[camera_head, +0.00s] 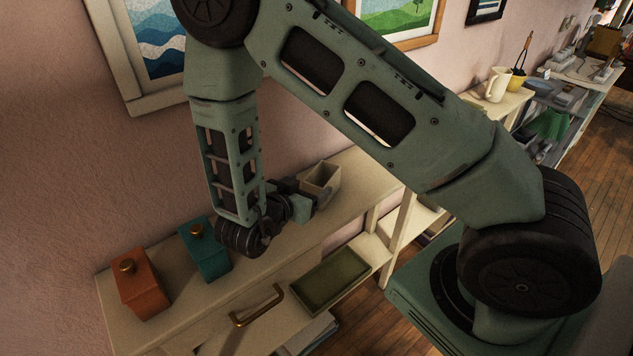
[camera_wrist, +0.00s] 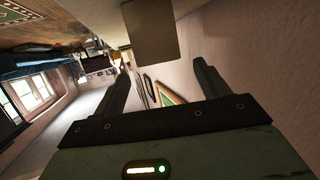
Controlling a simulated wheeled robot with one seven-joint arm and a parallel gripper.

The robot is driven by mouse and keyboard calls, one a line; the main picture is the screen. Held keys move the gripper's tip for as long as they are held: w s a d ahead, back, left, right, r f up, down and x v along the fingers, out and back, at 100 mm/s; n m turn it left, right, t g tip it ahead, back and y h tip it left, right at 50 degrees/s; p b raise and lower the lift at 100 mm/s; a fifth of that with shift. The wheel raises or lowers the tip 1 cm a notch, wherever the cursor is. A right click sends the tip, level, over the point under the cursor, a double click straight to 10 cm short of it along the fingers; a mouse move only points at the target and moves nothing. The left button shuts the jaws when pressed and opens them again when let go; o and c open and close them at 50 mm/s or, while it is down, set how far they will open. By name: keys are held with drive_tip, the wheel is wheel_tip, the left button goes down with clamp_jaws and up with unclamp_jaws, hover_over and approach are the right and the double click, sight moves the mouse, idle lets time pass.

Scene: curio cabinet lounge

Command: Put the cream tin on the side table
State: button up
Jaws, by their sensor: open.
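The cream tin (camera_head: 322,178) is a small pale box on the long cream cabinet top, near the wall. It looks open or recessed on top in the head view. My gripper (camera_head: 303,197) is just left of it, low over the cabinet top and partly hidden by my arm. In the wrist view the tin (camera_wrist: 150,30) appears as a plain tan block beyond the two spread fingers of my gripper (camera_wrist: 163,78), roughly in line with the gap. The fingers look empty and apart from it. I cannot tell which furniture is the side table.
An orange tin (camera_head: 141,285) and a teal tin (camera_head: 205,252) stand left on the cabinet top (camera_head: 190,312). A green tray (camera_head: 333,279) lies in front, near a brass handle (camera_head: 257,305). A cream jug (camera_head: 498,84) stands on farther furniture. Framed pictures (camera_head: 400,20) hang behind.

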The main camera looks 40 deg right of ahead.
drive_tip(key=shift+v, duration=2.05)
